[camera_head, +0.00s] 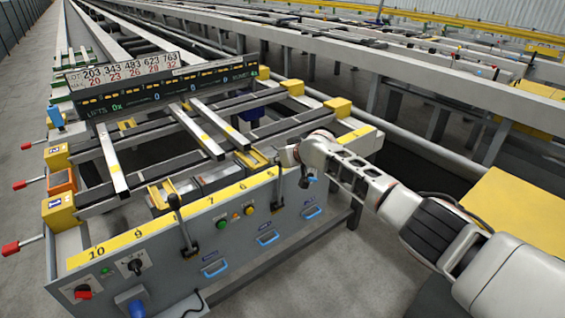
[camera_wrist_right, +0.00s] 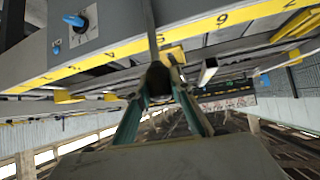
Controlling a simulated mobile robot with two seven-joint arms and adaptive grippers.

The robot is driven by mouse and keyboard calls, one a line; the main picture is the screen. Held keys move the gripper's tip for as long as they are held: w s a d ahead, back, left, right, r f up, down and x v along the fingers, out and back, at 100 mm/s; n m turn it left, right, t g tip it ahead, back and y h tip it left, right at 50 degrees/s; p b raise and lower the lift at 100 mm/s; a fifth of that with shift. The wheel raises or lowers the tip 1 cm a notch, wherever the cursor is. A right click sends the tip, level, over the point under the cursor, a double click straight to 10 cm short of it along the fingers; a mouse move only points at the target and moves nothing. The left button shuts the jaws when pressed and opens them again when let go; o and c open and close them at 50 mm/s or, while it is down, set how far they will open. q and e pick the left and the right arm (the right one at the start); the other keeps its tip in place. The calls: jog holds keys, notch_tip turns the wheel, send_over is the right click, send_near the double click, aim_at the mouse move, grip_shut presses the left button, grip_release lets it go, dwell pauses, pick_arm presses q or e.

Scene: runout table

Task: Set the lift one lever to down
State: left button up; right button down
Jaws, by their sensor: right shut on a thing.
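My right gripper (camera_head: 288,156) reaches in from the right to the front panel of the grey runout table (camera_head: 240,210). In the right wrist view, my right gripper (camera_wrist_right: 160,100) has its fingers closed around the black knob (camera_wrist_right: 157,78) of a lever, whose dark shaft (camera_wrist_right: 152,28) runs up the picture. In the head view this lever (camera_head: 278,188) hangs below the gripper, its top largely hidden by it. A second lever (camera_head: 183,225) with a black knob stands free to the left. Its label is too small to read. My left gripper is not in view.
A numbered yellow strip (camera_head: 155,226) runs along the panel's top edge. Green and yellow buttons sit between the levers, with blue handles (camera_head: 268,238) below. A red switch (camera_head: 83,292) is at lower left. A display board (camera_head: 160,90) spans the table. Open floor lies in front.

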jog(key=shift+w+a, duration=0.3)
jog(key=shift+w, duration=0.1)
jog(key=c, duration=1.8)
grip_release()
jog(key=shift+o, duration=0.2)
jog(key=shift+s, duration=0.1)
jog(key=v, duration=1.2)
jog(key=shift+r, duration=0.1)
